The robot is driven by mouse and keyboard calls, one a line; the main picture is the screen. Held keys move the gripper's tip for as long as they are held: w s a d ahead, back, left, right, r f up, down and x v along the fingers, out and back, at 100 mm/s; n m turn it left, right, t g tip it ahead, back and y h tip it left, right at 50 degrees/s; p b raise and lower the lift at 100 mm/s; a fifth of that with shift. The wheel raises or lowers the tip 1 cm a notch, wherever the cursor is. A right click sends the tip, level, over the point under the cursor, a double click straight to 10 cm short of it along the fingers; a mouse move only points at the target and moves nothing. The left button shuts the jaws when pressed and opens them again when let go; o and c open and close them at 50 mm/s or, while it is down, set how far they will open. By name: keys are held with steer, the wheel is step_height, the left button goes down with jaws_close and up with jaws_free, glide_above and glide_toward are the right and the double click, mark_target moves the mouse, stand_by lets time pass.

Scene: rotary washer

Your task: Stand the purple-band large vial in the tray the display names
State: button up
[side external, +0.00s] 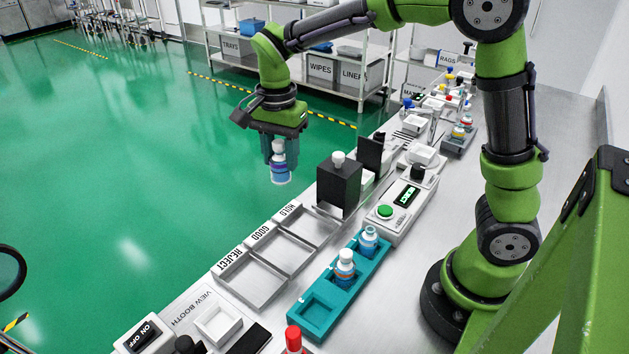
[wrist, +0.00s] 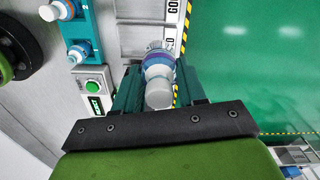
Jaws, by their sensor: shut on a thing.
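My gripper (side external: 279,150) is shut on the purple-band large vial (side external: 280,167), which has a white cap and a blue and purple label. It hangs nearly upright, raised, and shows against the green floor beyond the trays. In the wrist view, the vial (wrist: 158,72) sits between the teal fingers of my gripper (wrist: 158,85). Three labelled trays stand in a row: the REJECT tray (side external: 283,296), the GOOD tray (side external: 282,275) and the HOLD tray (side external: 325,246); all look empty. The display (side external: 407,195) shows small green text that appears to read REJECT.
A black box with a white knob (side external: 338,182) stands behind the HOLD tray. A green button (side external: 385,211) is by the display. A red-capped bottle (side external: 293,340) stands at the front.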

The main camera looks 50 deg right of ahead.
steer(key=s+a+f+n, duration=0.2)
steer(key=a+n, duration=0.1)
steer(key=a, duration=0.4)
steer(key=s+a+f+n, duration=0.2)
steer(key=a, duration=0.5)
glide_above(254, 280)
steer(key=shift+n, duration=0.4)
step_height(254, 280, down, 10)
steer(key=shift+f, duration=0.1)
steer(key=o, duration=1.1)
steer(key=shift+o, duration=0.2)
